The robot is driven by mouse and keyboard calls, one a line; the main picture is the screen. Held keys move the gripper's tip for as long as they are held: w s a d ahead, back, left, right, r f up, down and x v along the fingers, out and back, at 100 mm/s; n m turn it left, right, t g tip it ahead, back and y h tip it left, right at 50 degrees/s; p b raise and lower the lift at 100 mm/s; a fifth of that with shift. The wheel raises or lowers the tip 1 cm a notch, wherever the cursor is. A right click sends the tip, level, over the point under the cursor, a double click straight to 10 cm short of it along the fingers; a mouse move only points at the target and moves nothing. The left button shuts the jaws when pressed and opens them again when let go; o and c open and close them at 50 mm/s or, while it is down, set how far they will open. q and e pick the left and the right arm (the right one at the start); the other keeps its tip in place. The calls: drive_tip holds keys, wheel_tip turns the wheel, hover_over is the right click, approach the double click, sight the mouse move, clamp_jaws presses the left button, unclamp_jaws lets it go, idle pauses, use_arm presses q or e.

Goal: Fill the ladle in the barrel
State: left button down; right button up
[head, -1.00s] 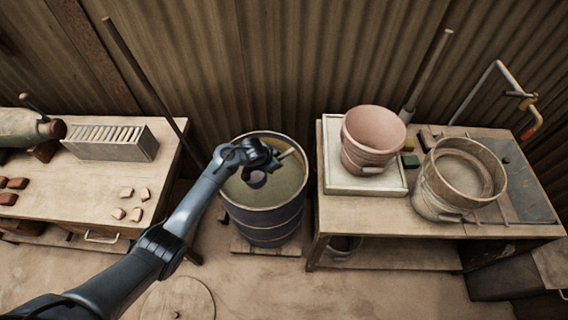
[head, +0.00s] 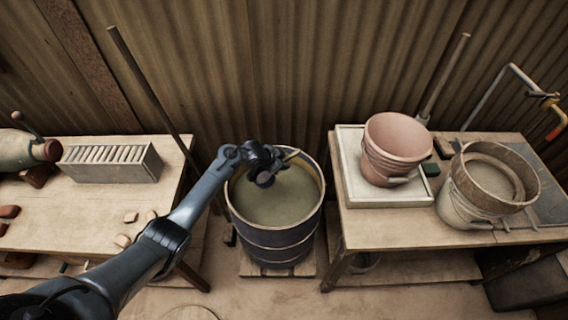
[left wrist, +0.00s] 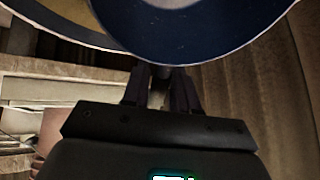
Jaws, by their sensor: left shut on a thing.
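The barrel (head: 280,238) is dark blue with pale bands and stands between two tables. Murky olive-brown liquid (head: 277,208) fills it close to the rim. My left gripper (head: 274,160) is over the far part of the barrel's mouth. It is shut on the ladle, whose tan handle end (head: 292,155) sticks out past the fingers. In the left wrist view a blue round surface with a pale edge (left wrist: 190,30), seemingly the ladle's bowl, is just beyond the fingertips (left wrist: 162,82). I cannot tell what the bowl holds. My right gripper is out of view.
The left table (head: 60,215) holds a slatted box (head: 112,166) and small clay pieces. The right table (head: 405,230) holds a terracotta bucket (head: 393,150) on a pale tray and a wooden-rimmed sieve (head: 500,178). A pole (head: 150,90) leans behind, left of the barrel.

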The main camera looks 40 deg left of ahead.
use_arm(q)
wheel_tip(320, 180, down, 16)
drive_tip(key=s+a+t+h+b, duration=0.1)
drive_tip(key=s+t+b, duration=0.1)
drive_tip(key=b, duration=1.3)
drive_tip(key=shift+f+t, duration=0.25)
drive_tip(key=shift+t, duration=0.45)
